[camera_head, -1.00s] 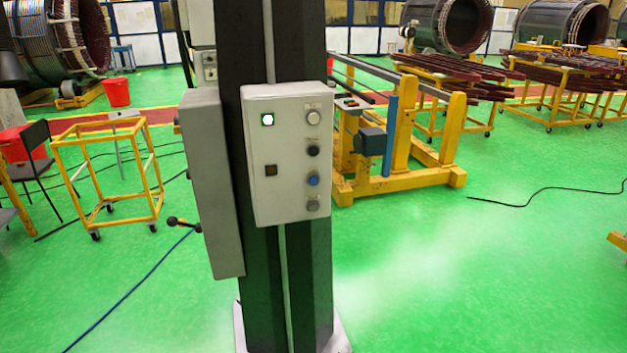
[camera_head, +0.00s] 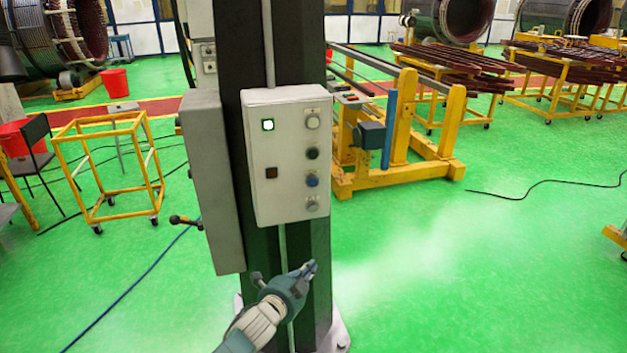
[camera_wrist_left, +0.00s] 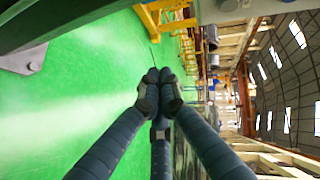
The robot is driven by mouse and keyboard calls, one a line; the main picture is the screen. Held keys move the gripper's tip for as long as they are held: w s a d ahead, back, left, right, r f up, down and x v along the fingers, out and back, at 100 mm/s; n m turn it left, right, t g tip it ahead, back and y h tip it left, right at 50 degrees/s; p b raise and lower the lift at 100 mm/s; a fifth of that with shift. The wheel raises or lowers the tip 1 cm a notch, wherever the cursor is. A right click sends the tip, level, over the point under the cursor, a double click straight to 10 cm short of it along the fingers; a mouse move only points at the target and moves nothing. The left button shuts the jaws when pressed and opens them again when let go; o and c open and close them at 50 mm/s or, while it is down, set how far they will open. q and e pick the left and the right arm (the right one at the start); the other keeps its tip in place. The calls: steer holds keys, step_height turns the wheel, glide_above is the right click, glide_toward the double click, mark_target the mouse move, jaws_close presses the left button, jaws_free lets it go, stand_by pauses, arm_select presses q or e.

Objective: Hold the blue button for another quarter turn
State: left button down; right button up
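The blue button (camera_head: 312,180) is on the right side of a pale control box (camera_head: 282,206), below a black button (camera_head: 312,153) and above a grey one (camera_head: 311,204). Nothing touches it. My left gripper (camera_head: 311,267) is below the box, in front of the dark column, clearly apart from the button. In the left wrist view its fingers (camera_wrist_left: 159,88) are drawn together at the tips, with nothing seen between them. The button cannot be made out in that view. My right gripper is not in view.
The box is fixed to a dark column (camera_head: 312,285) with a bolted foot. A grey cabinet (camera_head: 212,180) with a black-knobbed lever adjoins it on the left. A yellow frame cart (camera_head: 105,215) stands farther left, a yellow stand (camera_head: 400,180) behind. Green floor at right is mostly clear.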

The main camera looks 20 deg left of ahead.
mark_target(313, 182)
arm_select(q)
steer(key=w+d+r+m+t+h, duration=0.1)
steer(key=r+m, duration=0.1)
steer(key=r, duration=0.7)
steer(key=w+d+r+m+t+h+p, duration=0.1)
steer(key=w+d+r+m+t, duration=0.1)
steer(key=r, duration=0.8)
steer(key=shift+w, duration=0.15)
steer(key=w+a+b, duration=0.1)
steer(key=w, duration=0.1)
steer(key=w+a, duration=0.2)
steer(key=w, duration=0.1)
steer(key=w+a+b, duration=0.1)
steer(key=w+a, duration=0.1)
steer(key=shift+w+f+b, duration=0.1)
steer(key=shift+w+b, duration=0.05)
steer(key=shift+b, duration=0.2)
steer(key=shift+w, duration=0.1)
steer(key=shift+w+a, duration=0.2)
